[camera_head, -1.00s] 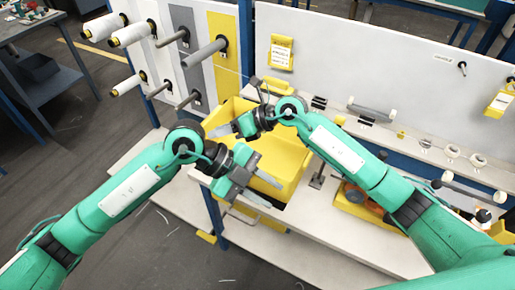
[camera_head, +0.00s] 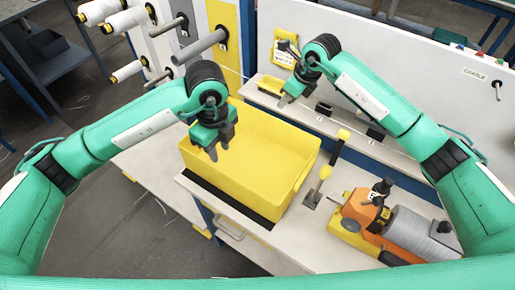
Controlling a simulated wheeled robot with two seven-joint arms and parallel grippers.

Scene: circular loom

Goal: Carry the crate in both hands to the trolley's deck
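The yellow crate (camera_head: 240,187) stands on the white bench top, a dark strip along its front left edge. It looks empty. My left gripper (camera_head: 220,152) points down over the crate's left end, its fingers apart with nothing between them; I cannot tell whether it touches the wall. My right gripper (camera_head: 288,101) is beyond the crate's far side, in front of the back panel and apart from the crate. Its fingers are small, so their gap is unclear, and no held object shows. I cannot make out the trolley's deck.
An orange machine with a grey roll (camera_head: 415,232) and a yellow-knobbed lever (camera_head: 318,186) stand right of the crate. White spools (camera_head: 125,20) and grey rods (camera_head: 200,46) jut out at the upper left. Dark floor (camera_head: 130,215) is open at lower left.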

